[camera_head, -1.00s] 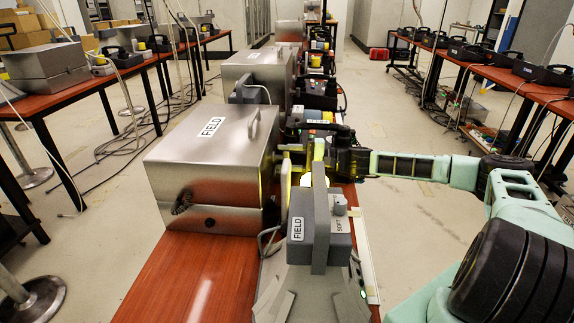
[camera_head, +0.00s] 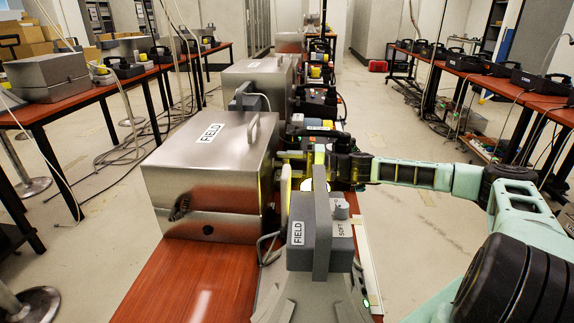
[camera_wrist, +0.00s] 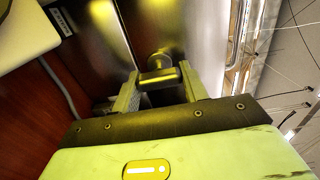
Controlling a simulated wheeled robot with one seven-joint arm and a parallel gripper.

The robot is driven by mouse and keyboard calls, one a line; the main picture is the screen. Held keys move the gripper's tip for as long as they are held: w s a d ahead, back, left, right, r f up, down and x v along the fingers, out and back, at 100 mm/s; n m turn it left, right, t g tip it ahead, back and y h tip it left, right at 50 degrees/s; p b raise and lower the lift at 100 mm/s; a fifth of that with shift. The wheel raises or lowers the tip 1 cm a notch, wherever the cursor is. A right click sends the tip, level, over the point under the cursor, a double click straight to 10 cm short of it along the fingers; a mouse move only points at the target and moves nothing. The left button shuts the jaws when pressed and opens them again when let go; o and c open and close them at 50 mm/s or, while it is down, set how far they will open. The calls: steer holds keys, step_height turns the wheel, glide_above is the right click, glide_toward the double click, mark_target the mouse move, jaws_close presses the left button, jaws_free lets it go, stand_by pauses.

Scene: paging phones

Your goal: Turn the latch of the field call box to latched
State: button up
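The field call box is a steel box with a sloped lid and a "FIELD" label (camera_head: 210,133), left of centre on the red-brown table in the head view. My gripper (camera_head: 296,163) reaches in from the right to the box's right side; its fingers are partly hidden behind a grey unit. In the wrist view my gripper (camera_wrist: 160,80) has one finger on each side of a short metal bar, apparently the latch (camera_wrist: 160,76), on a round stem at the box's face. The fingers are close to the bar's ends; contact is unclear.
A grey unit labelled "FIELD" and "SOFT" (camera_head: 318,235) stands in front of my gripper. A second steel box (camera_head: 258,78) and several phones stand behind along the table. Cables (camera_head: 264,250) lie between box and grey unit. Open floor lies on both sides.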

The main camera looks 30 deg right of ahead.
steer(key=o, duration=0.4)
steer(key=shift+o, duration=0.2)
steer(key=shift+s+d, duration=0.1)
steer(key=shift+d, duration=0.05)
steer(key=v, duration=1.7)
steer(key=shift+b, duration=0.3)
steer(key=shift+s, duration=0.1)
